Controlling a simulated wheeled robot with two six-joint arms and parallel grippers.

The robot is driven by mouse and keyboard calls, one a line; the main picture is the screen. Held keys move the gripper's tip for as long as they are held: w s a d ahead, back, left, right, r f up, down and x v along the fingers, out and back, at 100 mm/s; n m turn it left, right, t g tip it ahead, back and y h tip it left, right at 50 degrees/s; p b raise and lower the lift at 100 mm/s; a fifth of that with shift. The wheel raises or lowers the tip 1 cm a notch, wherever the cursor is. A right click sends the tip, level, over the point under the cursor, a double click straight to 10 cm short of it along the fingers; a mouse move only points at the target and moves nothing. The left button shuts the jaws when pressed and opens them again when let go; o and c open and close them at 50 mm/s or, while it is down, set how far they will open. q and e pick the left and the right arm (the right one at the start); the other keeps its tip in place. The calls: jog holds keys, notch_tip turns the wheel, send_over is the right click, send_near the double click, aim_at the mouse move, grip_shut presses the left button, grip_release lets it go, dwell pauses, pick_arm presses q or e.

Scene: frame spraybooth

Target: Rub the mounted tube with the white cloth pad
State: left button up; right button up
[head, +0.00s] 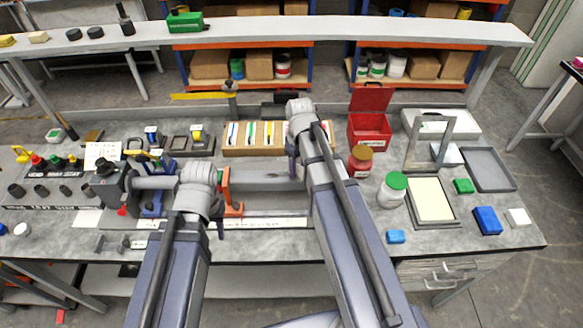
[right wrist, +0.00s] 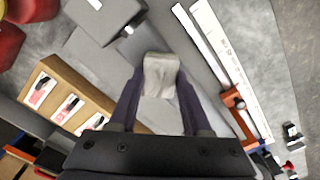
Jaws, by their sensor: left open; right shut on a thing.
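The mounted tube (head: 268,180) is a grey bar lying crosswise over the middle of the bench. My arms partly cover it in the head view. My right gripper (right wrist: 158,88) is shut on the white cloth pad (right wrist: 161,72), which sits between its fingertips. In the right wrist view the pad is over a grey bar that appears to be the tube; I cannot tell if they touch. In the head view the right wrist hides the pad.
A wooden card box (head: 240,150) stands behind the tube. A grey vise-like fixture (head: 110,187) is at the left. The front right bench has some free room.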

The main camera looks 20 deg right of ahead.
aim_at(264, 176)
jog(key=shift+d+f, duration=0.1)
jog(key=shift+f, duration=0.1)
jog(key=shift+r, duration=0.1)
grip_shut()
jog(key=shift+w+a, duration=0.3)
jog(key=shift+a, duration=0.6)
jog(key=shift+w+a, duration=0.25)
jog(key=shift+a, duration=0.65)
jog(key=shift+w+a, duration=0.25)
jog(key=shift+a, duration=0.65)
jog(key=shift+w+a, duration=0.2)
jog(key=shift+a, duration=0.65)
jog(key=shift+a, duration=0.1)
jog(key=shift+w+a, duration=0.35)
jog(key=shift+a, duration=0.5)
jog(key=shift+w+a, duration=0.3)
jog(key=shift+a, duration=0.55)
jog(key=shift+r, duration=0.1)
